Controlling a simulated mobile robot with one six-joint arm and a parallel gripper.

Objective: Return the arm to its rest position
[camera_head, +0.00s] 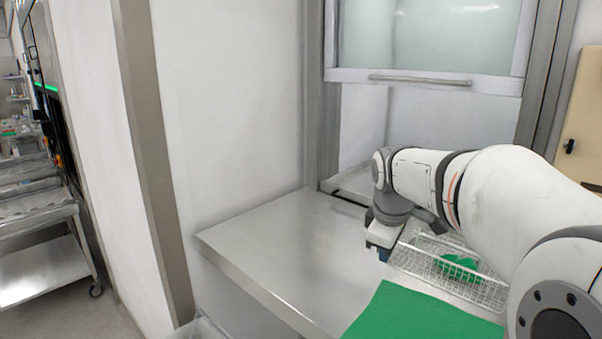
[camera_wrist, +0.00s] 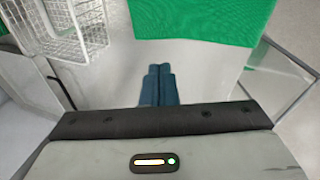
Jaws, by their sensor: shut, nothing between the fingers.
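My arm reaches in from the right in the head view. My gripper (camera_head: 381,252) hangs over the steel table, left of a wire basket. In the wrist view my gripper (camera_wrist: 158,72) shows two blue-grey fingers pressed together with nothing between them. The fingers point toward the bare table top, and their height above it is hard to tell.
The wire basket (camera_head: 447,277), with a green item (camera_head: 458,264) inside, stands close beside my gripper. A green mat (camera_head: 410,315) lies in front. The steel table (camera_head: 285,245) is clear to the left. A raised glass hatch (camera_head: 430,40) is behind. A cart (camera_head: 40,250) stands far left.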

